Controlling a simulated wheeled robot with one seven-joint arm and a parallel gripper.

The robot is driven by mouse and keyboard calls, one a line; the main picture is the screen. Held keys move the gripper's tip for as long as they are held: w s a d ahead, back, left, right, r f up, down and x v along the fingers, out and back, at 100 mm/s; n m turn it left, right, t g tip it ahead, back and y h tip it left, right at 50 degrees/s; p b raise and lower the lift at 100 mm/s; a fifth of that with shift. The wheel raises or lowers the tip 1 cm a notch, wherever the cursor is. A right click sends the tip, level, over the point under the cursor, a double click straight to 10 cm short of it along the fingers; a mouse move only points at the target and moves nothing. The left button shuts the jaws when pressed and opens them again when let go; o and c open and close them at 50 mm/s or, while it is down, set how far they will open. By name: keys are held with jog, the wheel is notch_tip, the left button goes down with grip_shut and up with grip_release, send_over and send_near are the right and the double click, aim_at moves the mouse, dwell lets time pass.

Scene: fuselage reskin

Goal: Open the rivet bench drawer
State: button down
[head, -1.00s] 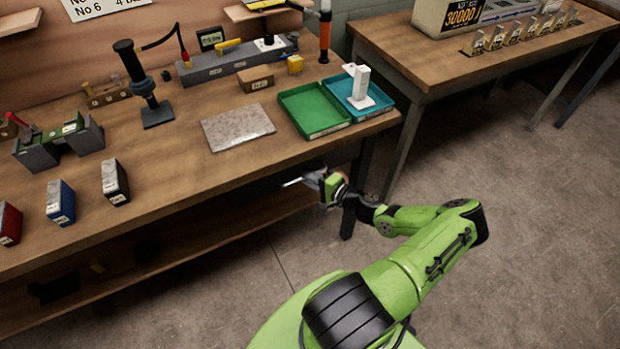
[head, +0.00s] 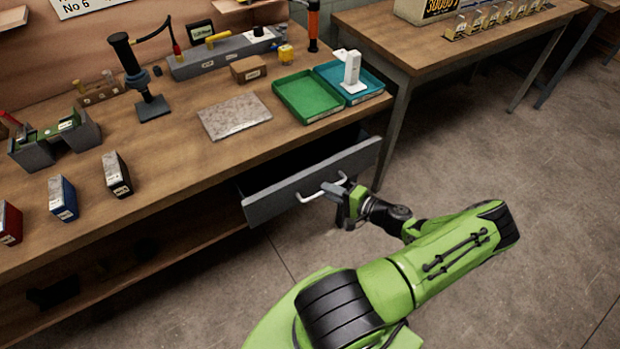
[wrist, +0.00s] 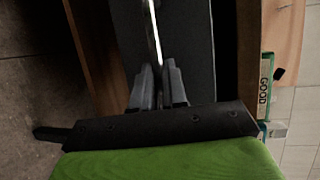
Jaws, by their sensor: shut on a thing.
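The grey drawer (head: 275,201) under the wooden bench stands partly pulled out, with a dark gap showing behind its front. Its pale bar handle (head: 312,195) runs across the front. My gripper (head: 338,188) is at the right end of the handle, shut on it. In the wrist view the handle (wrist: 152,30) runs down between the two grey fingers (wrist: 157,85), against the grey drawer front (wrist: 190,40). The inside of the drawer is too dark to tell its contents.
On the bench (head: 180,160) above are a green tray (head: 308,96), a teal tray (head: 372,82) with a white part (head: 351,72), and a speckled plate (head: 233,116). A second bench (head: 420,45) stands at the right. The floor (head: 480,160) beside my arm is clear.

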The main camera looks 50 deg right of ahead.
jog(key=s+a, duration=0.4)
jog(key=s, duration=1)
jog(key=c, duration=1.2)
grip_release()
jog(key=v, duration=1.5)
jog(key=shift+s+d, duration=0.1)
jog(key=shift+s, duration=0.2)
